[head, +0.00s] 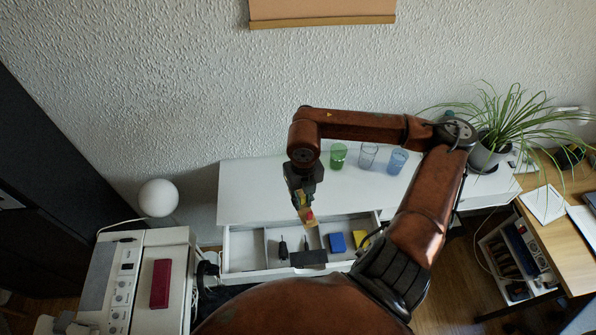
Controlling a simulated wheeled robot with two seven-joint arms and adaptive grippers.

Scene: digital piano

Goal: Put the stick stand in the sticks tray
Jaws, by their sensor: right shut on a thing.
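My right gripper (303,201) points down over the front edge of the white cabinet, above the open drawer. It is shut on a small tan piece with a red spot, which looks like the stick stand (307,218). The gripper partly hides the piece. The drawer (238,262) below has dividers and holds small dark items, a dark block (309,259), a blue block (337,242) and a yellow block (361,239). I cannot tell which compartment is the sticks tray. My left gripper is not in view.
Green (338,156), clear (368,155) and blue (397,161) glasses stand on the cabinet top (250,190) behind my right arm. A potted plant (487,152) stands at right. A white lamp globe (158,198) and a machine with a red case (160,284) are at left.

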